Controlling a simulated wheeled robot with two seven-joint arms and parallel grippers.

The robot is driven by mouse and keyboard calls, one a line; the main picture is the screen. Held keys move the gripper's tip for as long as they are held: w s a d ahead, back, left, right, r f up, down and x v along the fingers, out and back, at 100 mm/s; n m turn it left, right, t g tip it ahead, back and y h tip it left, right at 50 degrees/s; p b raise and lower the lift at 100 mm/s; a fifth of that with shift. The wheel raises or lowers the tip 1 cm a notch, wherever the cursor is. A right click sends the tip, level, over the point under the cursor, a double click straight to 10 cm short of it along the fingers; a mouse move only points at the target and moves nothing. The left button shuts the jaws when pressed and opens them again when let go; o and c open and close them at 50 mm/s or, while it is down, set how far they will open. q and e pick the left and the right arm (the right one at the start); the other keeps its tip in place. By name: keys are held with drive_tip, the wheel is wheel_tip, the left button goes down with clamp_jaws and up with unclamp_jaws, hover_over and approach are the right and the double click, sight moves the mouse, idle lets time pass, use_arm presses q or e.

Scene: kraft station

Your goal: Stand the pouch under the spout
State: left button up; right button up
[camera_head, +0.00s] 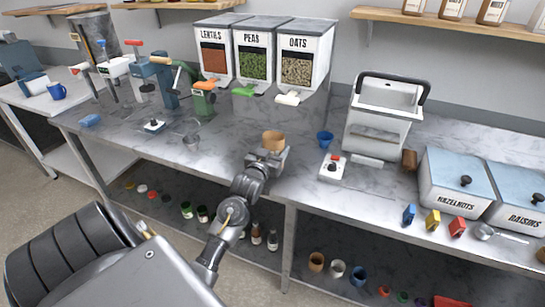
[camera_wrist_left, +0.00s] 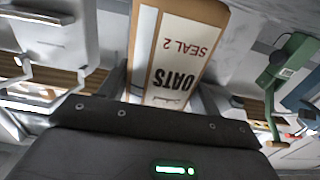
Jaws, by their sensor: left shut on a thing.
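The kraft pouch (camera_head: 273,140) is in my left gripper (camera_head: 267,158), above the front part of the counter. In the left wrist view the pouch (camera_wrist_left: 178,50) shows a white label reading "OATS SEAL 2", upside down in the picture, between the fingers of the left gripper (camera_wrist_left: 165,98). The oats dispenser (camera_head: 299,68) hangs on the wall behind, with a white spout (camera_head: 288,99) at its bottom. The pouch is apart from this spout, lower and nearer to me in the head view. The pouch's lower part is hidden by the gripper. My right gripper is not in view.
Lentils (camera_head: 214,60) and peas (camera_head: 254,62) dispensers hang beside the oats. A blue cup (camera_head: 325,138) and a red-button box (camera_head: 333,167) stand right of the pouch, before a white machine (camera_head: 375,135). A green press (camera_head: 203,102) stands left. Counter (camera_head: 235,128) under the dispensers is mostly clear.

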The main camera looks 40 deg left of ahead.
use_arm(q)
drive_tip(key=shift+w+a+f, duration=0.1)
drive_tip(key=shift+a+f, duration=0.05)
drive_tip(key=shift+f, duration=0.05)
wheel_tip(320, 180, down, 2)
drive_tip(key=shift+f+p, duration=0.15)
drive_tip(key=shift+p, duration=0.45)
drive_tip(key=shift+f, duration=0.45)
drive_tip(key=o, duration=1)
drive_tip(key=shift+f, duration=0.15)
